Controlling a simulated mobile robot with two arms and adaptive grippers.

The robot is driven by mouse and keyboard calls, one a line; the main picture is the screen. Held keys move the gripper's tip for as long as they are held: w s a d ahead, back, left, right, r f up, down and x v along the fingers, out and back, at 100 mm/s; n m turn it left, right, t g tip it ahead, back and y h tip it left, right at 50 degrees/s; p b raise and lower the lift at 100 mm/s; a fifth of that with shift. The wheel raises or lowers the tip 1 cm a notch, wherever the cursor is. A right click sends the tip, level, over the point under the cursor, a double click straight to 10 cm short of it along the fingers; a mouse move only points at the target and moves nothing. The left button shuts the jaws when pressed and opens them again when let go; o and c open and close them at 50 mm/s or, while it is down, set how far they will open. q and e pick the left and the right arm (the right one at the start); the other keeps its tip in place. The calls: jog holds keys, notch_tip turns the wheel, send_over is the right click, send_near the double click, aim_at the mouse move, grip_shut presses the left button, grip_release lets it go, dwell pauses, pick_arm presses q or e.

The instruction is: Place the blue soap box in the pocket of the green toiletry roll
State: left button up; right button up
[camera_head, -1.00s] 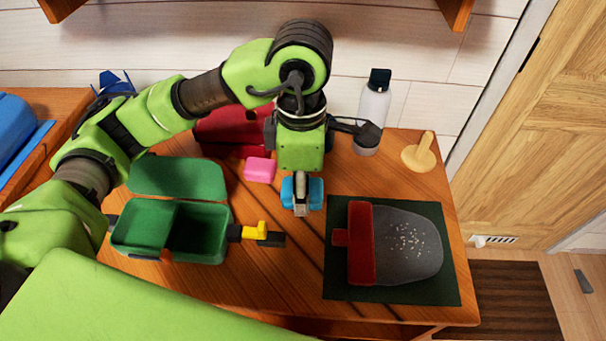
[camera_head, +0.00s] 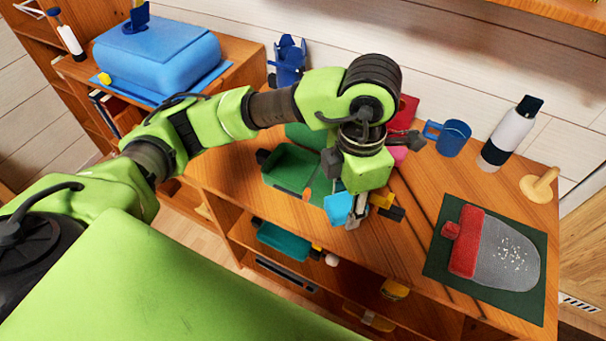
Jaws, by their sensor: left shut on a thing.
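The blue soap box (camera_head: 337,207) is held in my left gripper (camera_head: 354,212), which is shut on it and points down. The green toiletry roll (camera_head: 290,168) lies open on the wooden desk, left of the gripper. Its left pocket shows; my arm and hand hide much of its right part and its raised flap. The box overlaps the right front side of the roll in the picture; I cannot tell its height above it. My right gripper is not in view.
A yellow and black piece (camera_head: 385,205) lies just right of the gripper. A pink block (camera_head: 399,154), blue mug (camera_head: 454,138), white bottle (camera_head: 508,134) and wooden peg stand (camera_head: 541,186) are further back. A red and grey pouch (camera_head: 495,247) lies on a dark green mat (camera_head: 529,305) at right.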

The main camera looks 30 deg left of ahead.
pick_arm(q)
jog(key=w+a+f+p, duration=0.1)
jog(key=w+a+f, duration=0.1)
jog(key=w+f, duration=0.1)
jog(key=w+a+f+p, duration=0.1)
jog(key=w+a+f, duration=0.1)
jog(key=w, duration=0.2)
jog(key=w+a+f+p, duration=0.1)
jog(key=w+a+f, duration=0.1)
jog(key=w+f, duration=0.1)
jog(key=shift+w+f, duration=0.3)
jog(key=shift+w, duration=0.3)
jog(key=shift+w+f, duration=0.2)
jog(key=shift+f, duration=0.05)
jog(key=shift+w+a+f+p, duration=0.1)
jog(key=shift+w+f+p, duration=0.05)
jog(key=shift+f+p, duration=0.15)
notch_tip(320, 180, down, 3)
jog(key=shift+a+r+p, duration=0.1)
jog(key=shift+p, duration=0.7)
jog(key=shift+w+f, duration=0.1)
jog(key=shift+f, duration=0.1)
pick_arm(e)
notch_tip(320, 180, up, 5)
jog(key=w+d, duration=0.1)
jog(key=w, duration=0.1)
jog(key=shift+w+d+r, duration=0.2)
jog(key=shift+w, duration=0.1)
